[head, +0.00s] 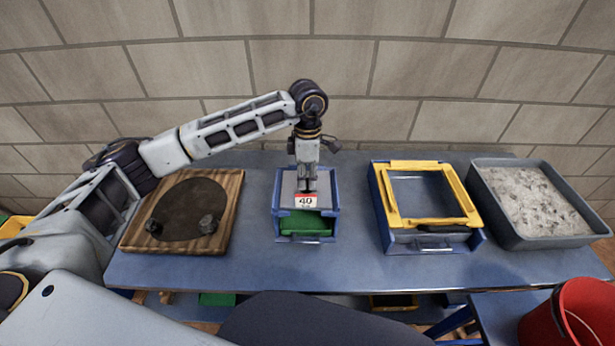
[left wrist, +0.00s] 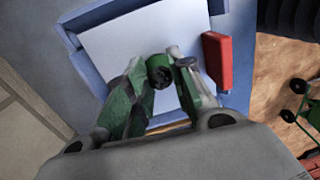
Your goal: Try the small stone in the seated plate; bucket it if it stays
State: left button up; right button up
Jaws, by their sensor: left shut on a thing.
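My left gripper (head: 308,187) reaches down over the grey plate (head: 288,188) with the "40" label (head: 305,201), which lies in the top of a blue box (head: 277,226). A red bucket (head: 590,308) stands at front right. My right gripper is out of view.
Green material (head: 305,224) shows inside the blue box's open front. A yellow-framed blue box (head: 385,205) stands right of it, then a grey tray (head: 505,230) of pale rubble. The blue table (head: 345,260) is clear between these things. A wall runs behind.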

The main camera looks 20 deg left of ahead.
pick_arm(q)
jog(key=shift+f, duration=0.15)
jog(key=o, duration=0.9)
jog(key=shift+o, duration=0.2)
notch_tip(320, 180, up, 12)
jog(key=w, duration=0.1)
jog(key=shift+a, duration=0.2)
jog(key=shift+w, duration=0.1)
dwell(1.2)
